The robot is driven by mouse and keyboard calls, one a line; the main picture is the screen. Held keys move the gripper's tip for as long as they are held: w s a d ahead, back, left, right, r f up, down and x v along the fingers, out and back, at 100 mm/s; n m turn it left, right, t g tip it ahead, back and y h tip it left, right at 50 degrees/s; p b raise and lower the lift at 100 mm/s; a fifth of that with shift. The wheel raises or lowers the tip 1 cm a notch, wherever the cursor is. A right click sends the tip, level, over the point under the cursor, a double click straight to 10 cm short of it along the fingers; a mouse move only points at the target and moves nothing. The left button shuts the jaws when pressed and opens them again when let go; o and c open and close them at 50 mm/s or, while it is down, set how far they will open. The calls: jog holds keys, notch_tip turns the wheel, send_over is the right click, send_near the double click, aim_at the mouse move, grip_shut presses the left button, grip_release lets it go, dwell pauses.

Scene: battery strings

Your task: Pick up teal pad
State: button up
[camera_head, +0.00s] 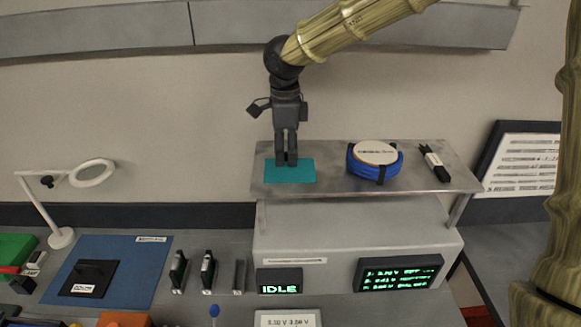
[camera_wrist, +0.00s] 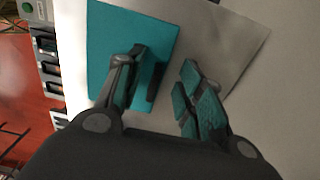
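The teal pad (camera_head: 290,176) lies flat near the left end of the grey metal shelf (camera_head: 330,183) in the head view. In the wrist view the teal pad (camera_wrist: 112,38) fills the upper left, with the pale shelf surface beside it. My gripper (camera_head: 287,164) points down over the pad's far part in the head view. In the wrist view my gripper (camera_wrist: 165,60) has a gap between its fingers and nothing held there. One finger overlaps the pad and the other is beyond its right edge. Whether the fingertips touch the pad or shelf is unclear.
A blue coil with a round pale top (camera_head: 375,158) and a small black device (camera_head: 433,163) stand on the shelf right of the pad. Below are an IDLE display (camera_head: 279,282) and a green text display (camera_head: 399,273). A lamp (camera_head: 60,236) stands left.

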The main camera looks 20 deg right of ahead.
jog(key=shift+s+a+r, duration=0.1)
jog(key=shift+s+r, duration=0.1)
jog(key=shift+s, duration=0.2)
grip_shut()
jog(key=shift+w+f, duration=0.1)
jog(key=shift+w, duration=0.1)
